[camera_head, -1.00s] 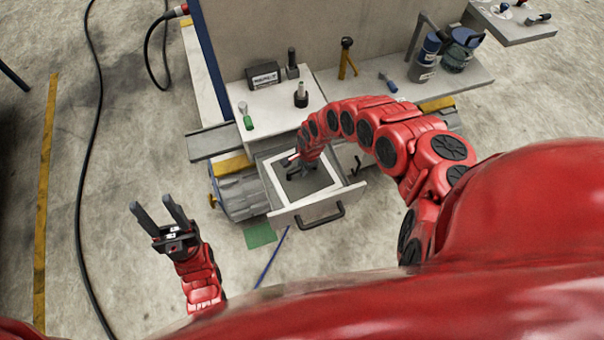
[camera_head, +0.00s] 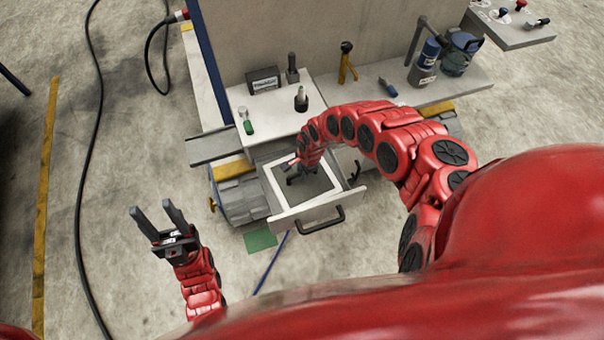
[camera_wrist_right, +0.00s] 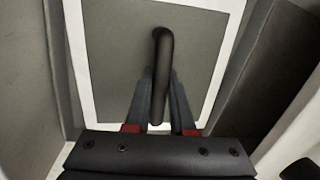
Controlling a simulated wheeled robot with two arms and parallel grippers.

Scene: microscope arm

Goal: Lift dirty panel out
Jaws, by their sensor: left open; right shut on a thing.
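The panel (camera_head: 322,188) is a grey plate with a white frame, inside the open drawer (camera_head: 283,214). The panel (camera_wrist_right: 105,50) also fills the middle of the right wrist view. Its black bar handle (camera_wrist_right: 162,50) stands up from the grey face. My right gripper (camera_head: 300,172) is over the panel, its two fingers shut on either side of the handle. I cannot tell whether the panel is clear of the drawer floor. My left gripper (camera_head: 158,222) is open and empty, apart from everything, left of the drawer.
Bottles (camera_head: 428,58) stand at the right. A green patch (camera_head: 261,238) lies on the floor.

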